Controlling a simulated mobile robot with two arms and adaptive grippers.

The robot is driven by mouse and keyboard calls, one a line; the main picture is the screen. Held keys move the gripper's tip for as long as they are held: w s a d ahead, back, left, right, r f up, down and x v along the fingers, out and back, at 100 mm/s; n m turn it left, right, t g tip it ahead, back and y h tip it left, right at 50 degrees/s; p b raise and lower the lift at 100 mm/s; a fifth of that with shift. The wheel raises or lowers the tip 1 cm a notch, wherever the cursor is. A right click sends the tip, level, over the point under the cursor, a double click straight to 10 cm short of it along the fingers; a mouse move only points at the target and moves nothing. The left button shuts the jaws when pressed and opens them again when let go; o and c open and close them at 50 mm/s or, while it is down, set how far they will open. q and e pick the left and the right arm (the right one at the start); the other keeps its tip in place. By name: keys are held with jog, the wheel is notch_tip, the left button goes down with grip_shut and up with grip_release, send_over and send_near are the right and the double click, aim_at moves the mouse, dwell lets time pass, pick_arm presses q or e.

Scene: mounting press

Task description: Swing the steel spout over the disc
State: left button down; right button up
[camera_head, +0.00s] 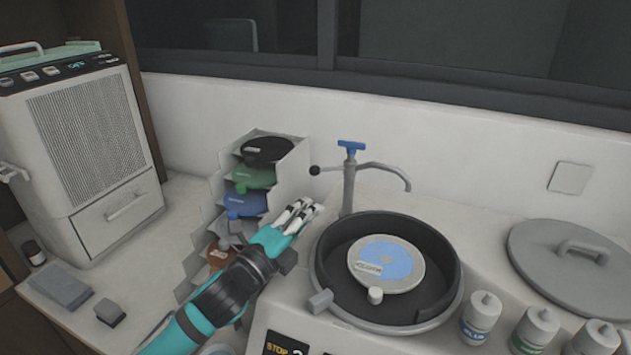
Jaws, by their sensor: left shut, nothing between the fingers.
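The steel spout (385,166) is a thin curved grey tube on an upright post with a blue tap handle (351,146) on top. It arches out to the right, behind the round black bowl (436,243), and its tip hangs near the bowl's back rim. A short lever with a black ball knob (315,170) sticks out to the left of the post. The disc (390,262), white with a blue face, lies in the bowl. My left gripper (304,213) is shut and empty, left of the post and below the knob, apart from both. My right gripper is not in view.
A stepped rack with coloured discs (247,203) stands close behind and left of my left gripper. A grey round lid (572,256) and several capped bottles (480,318) are at the right. A white cabinet unit (98,140) stands at far left.

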pick_arm(q)
jog(key=w+d+r+p, duration=0.1)
jog(key=w+p, duration=0.1)
jog(key=w, duration=0.4)
jog(key=shift+w+d, duration=0.25)
jog(key=shift+w, duration=0.15)
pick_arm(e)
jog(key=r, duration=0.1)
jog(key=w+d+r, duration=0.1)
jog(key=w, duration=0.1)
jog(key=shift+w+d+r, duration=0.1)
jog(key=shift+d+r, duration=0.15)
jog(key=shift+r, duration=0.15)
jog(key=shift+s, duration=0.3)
